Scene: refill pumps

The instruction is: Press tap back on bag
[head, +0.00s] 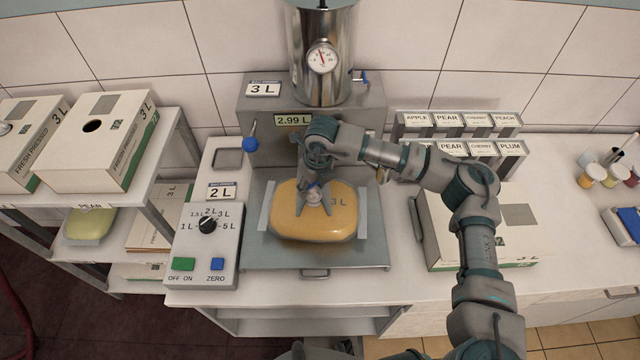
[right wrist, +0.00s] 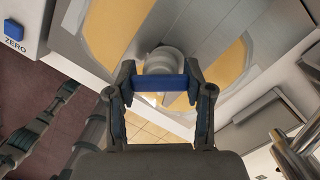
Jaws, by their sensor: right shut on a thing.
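The filled yellow bag (head: 290,225), marked 3 L, lies on the metal tray under the filler; parts of it also show in the right wrist view (right wrist: 107,30). The tap (head: 314,197) is at the middle of the bag. In the right wrist view it is a pale grey cylinder (right wrist: 164,60) with a blue bar across it. My right gripper (head: 315,190) points down over the bag and is shut on the tap. How deeply the tap sits in the bag's neck is hidden. My left gripper is not in view.
The steel filler (head: 322,60) with its gauge stands behind the bag, and its display (head: 293,120) reads 2.99 L. A control box (head: 210,245) stands left of the tray. Cartons (head: 95,140) fill the left shelf. An open-looking carton (head: 435,230) and label stands are on the right.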

